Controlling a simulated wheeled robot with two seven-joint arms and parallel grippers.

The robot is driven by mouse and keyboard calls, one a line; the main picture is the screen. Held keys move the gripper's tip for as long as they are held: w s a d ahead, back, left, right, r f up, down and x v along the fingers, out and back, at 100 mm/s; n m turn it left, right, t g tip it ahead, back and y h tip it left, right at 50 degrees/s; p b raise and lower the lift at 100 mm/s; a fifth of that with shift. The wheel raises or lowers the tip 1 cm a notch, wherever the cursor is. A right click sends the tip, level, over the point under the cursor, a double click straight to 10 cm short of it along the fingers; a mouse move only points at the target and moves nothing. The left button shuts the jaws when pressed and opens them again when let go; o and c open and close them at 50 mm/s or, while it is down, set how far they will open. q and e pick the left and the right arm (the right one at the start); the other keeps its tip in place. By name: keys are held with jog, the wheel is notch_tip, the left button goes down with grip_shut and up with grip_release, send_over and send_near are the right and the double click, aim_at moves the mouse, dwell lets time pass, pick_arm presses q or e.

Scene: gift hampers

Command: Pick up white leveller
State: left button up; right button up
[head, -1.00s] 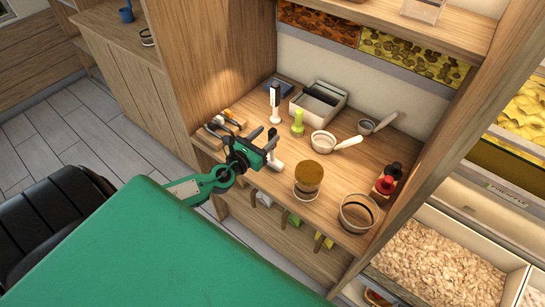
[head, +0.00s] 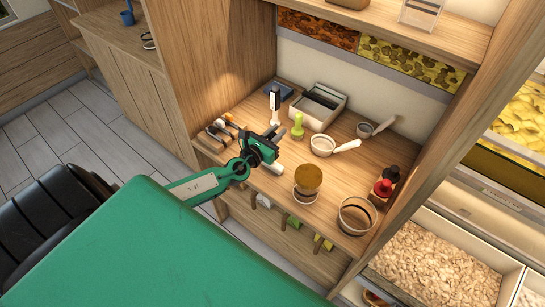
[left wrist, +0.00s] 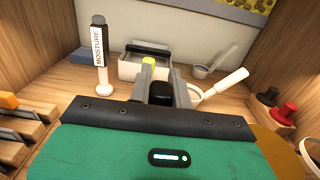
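The white leveller (head: 271,171) stands on the wooden counter, mostly hidden behind my left gripper in the head view; only its white lower part shows. My left gripper (head: 277,134) is at its upper part. In the left wrist view, a black top (left wrist: 160,93), which seems to be the leveller's handle, sits between the two grey fingers (left wrist: 161,80). The fingers are on either side of it, but I cannot tell whether they press on it. My right gripper is not in view.
Behind are a white moisture meter (head: 275,106), a lime-green tool (head: 297,127) and a grey-white box (head: 317,107). To the right are a white-handled scoop (head: 322,145), a jar with a brown top (head: 307,181) and red and black stoppers (head: 383,188). A cabinet wall bounds the left.

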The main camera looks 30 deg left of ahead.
pick_arm(q)
grip_shut()
jog(key=shift+r, duration=0.1)
